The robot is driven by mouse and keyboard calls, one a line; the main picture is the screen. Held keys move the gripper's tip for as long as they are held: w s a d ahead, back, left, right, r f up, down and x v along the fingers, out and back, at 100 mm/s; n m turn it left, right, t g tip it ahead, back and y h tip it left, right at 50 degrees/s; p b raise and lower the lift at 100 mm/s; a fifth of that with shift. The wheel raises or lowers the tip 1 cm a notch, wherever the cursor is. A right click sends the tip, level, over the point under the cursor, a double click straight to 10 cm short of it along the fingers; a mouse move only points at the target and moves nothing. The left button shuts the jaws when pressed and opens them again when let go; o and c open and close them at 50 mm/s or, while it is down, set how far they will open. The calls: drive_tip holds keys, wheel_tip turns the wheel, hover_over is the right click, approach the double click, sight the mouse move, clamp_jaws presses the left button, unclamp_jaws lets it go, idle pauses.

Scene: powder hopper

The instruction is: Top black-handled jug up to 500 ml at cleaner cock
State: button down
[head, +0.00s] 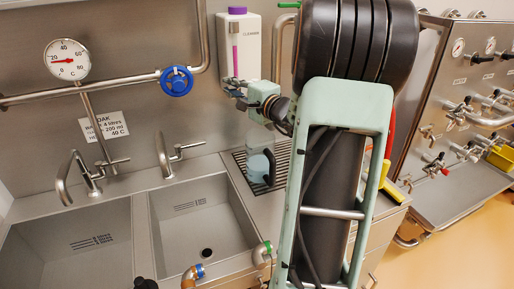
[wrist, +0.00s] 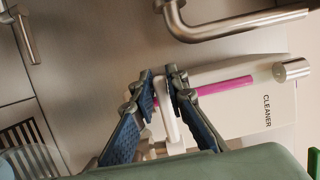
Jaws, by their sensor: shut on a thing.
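The black-handled jug (head: 258,165), pale blue, stands on the drip grate under the cleaner container, its dark handle on the right. Its liquid level cannot be read. A pale, translucent edge of it shows in the wrist view (wrist: 14,165). The white cleaner container (head: 252,45) hangs on the wall with a purple cap and a pink sight tube. My gripper (head: 238,86) is at its lower end. In the wrist view my gripper (wrist: 163,92) has its two blue-padded fingers closed on the pale lever of the cleaner cock (wrist: 168,122). Any stream is hidden.
Two steel sinks (head: 203,222) lie left of the grate (head: 283,158). A blue valve wheel (head: 176,81), a dial thermometer (head: 67,59) and a notice (head: 104,127) are on the left. A panel of gauges and valves (head: 462,125) stands right. My arm hides the middle.

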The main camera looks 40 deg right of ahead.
drive_tip(key=shift+f, duration=0.1)
drive_tip(key=shift+s+b, duration=0.2)
drive_tip(key=shift+b, duration=0.1)
drive_tip(key=shift+s+a+b, duration=0.1)
drive_tip(key=shift+s+b, duration=0.3)
drive_tip(key=shift+s, duration=0.4)
drive_tip(key=shift+s+d+b, duration=0.25)
drive_tip(key=shift+s+b, duration=0.25)
drive_tip(key=shift+s, duration=0.55)
drive_tip(key=shift+d+r, duration=0.1)
drive_tip(key=shift+r, duration=0.15)
idle(5.5)
